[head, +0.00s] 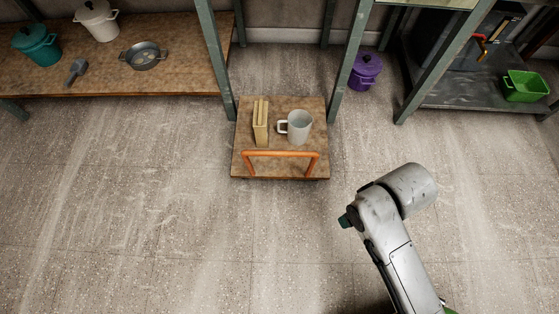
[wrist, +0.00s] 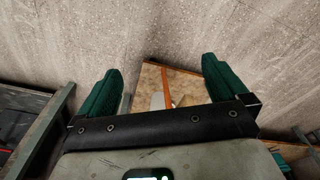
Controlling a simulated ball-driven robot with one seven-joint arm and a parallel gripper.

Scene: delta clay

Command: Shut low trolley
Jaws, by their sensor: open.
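The low trolley (head: 243,164) is a flat brown board with an orange handle (head: 281,154) along its front edge. It stands on the floor between two green posts, with its front part out in the open. A white mug (head: 298,126) and an upright tan book-like block (head: 260,122) stand on it. In the wrist view the trolley (wrist: 153,78) and its orange handle (wrist: 195,82) show between my fingers. My gripper (wrist: 162,82) is open and empty, with green fingers spread apart. In the head view my arm is right of and in front of the trolley, apart from it; the fingers are mostly hidden.
A wooden shelf (head: 150,84) at left holds a teal pot (head: 37,45), a white pot (head: 97,19) and a metal pan (head: 143,57). A purple pot (head: 365,71) stands right of the trolley. A green bin (head: 524,86) sits at far right. The front floor is clear.

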